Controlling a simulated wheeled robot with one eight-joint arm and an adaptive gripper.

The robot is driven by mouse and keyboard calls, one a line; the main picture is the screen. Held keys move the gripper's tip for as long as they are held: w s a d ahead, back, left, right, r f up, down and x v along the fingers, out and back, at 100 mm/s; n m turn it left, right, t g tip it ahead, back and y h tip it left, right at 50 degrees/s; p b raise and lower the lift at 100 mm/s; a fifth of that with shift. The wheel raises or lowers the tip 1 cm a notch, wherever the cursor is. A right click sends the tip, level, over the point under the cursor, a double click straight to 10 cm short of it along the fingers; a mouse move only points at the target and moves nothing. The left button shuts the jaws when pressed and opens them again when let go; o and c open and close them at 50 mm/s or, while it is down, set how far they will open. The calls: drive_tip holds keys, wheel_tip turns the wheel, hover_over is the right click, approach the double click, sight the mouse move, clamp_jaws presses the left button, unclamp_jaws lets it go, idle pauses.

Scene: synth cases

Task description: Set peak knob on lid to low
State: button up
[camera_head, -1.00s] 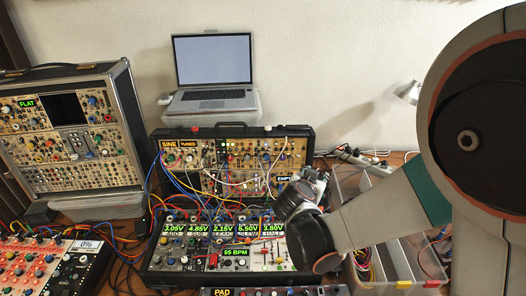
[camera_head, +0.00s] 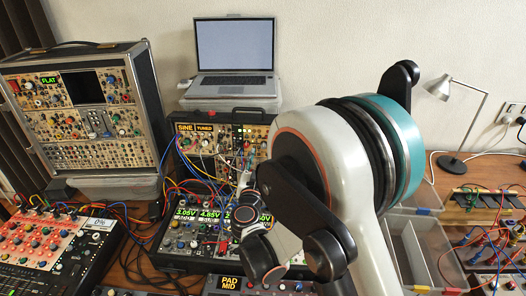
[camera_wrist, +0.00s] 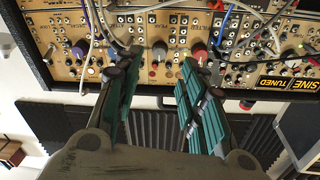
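The middle synth case has an upright lid with a wood-coloured panel (camera_head: 188,150) and a "SINE TUNED" display; in the head view my arm covers its right part. In the wrist view the lid panel (camera_wrist: 62,72) appears upside down, with rows of knobs, jacks and cables. My gripper (camera_wrist: 159,68) is open and empty, its green-padded fingers pointing at the panel. A dark knob (camera_wrist: 160,50) shows between the fingertips, and a red-topped knob (camera_wrist: 200,54) is beside the right fingertip. Contact cannot be told.
Patch cables (camera_wrist: 225,35) hang across the lid near the fingers. A laptop (camera_head: 234,60) stands behind the case. Another tall synth case (camera_head: 80,115) is at left and a red-panelled unit (camera_head: 40,235) in front of it. Bins (camera_head: 425,250) and a lamp (camera_head: 465,105) are at right.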

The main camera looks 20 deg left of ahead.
drive_tip(key=w+a, duration=0.1)
drive_tip(key=w, duration=0.5)
drive_tip(key=shift+w+b, duration=0.3)
drive_tip(key=shift+b, duration=0.15)
clamp_jaws()
